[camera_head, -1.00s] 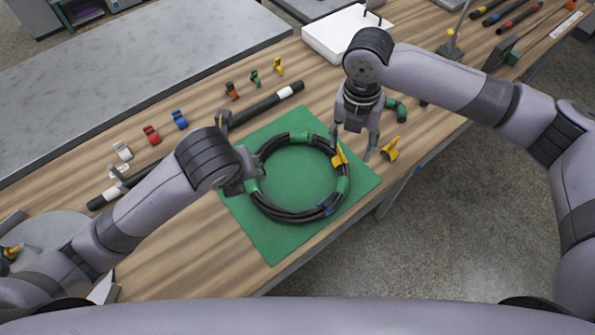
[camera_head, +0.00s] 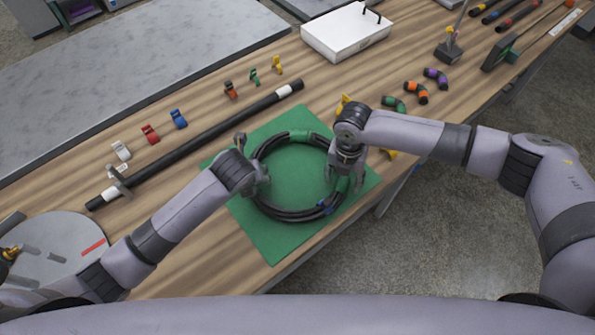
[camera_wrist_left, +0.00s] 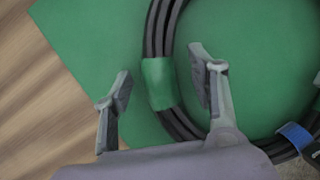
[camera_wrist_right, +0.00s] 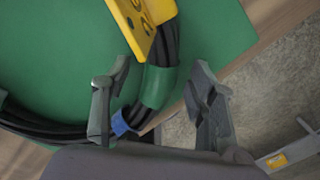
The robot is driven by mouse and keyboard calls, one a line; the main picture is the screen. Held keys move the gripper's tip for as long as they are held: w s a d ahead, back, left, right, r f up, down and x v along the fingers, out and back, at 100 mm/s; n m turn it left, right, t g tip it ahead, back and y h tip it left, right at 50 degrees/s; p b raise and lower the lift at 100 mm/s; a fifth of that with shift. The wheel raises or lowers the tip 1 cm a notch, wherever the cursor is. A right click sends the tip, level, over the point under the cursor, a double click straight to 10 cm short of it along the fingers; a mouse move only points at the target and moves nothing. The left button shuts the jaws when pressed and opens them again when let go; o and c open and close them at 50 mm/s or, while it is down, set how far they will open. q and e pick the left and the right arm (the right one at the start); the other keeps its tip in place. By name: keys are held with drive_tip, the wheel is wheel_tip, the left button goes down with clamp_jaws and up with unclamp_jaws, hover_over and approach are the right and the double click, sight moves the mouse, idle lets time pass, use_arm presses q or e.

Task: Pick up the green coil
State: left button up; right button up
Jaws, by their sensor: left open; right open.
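The coil (camera_head: 283,215) is a ring of black hose with green bands, lying flat on a green mat (camera_head: 275,245). My left gripper (camera_head: 258,184) is open at the coil's left side. In the left wrist view its fingers stand either side of a green band (camera_wrist_left: 158,84), with gaps to it. My right gripper (camera_head: 343,180) is open at the coil's right side. In the right wrist view its fingers flank another green band (camera_wrist_right: 159,86). A yellow clip (camera_wrist_right: 140,25) sits over the hose just beyond it. My right arm hides part of the coil in the head view.
A black bar (camera_head: 215,132) lies behind the coil, with small coloured clips (camera_head: 179,119) beyond it. A white box (camera_head: 345,32) stands at the back. Several short banded pieces (camera_head: 416,92) lie right of the mat. The table's front edge is close by.

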use_arm(q)
drive_tip(key=shift+w+f, duration=0.2)
drive_tip(key=shift+f, duration=0.25)
use_arm(e)
drive_tip(key=shift+f, duration=0.5)
use_arm(q)
drive_tip(key=shift+c, duration=0.6)
use_arm(e)
drive_tip(key=shift+c, duration=0.6)
use_arm(q)
clamp_jaws()
use_arm(e)
clamp_jaws()
use_arm(q)
drive_tip(key=shift+a, duration=0.1)
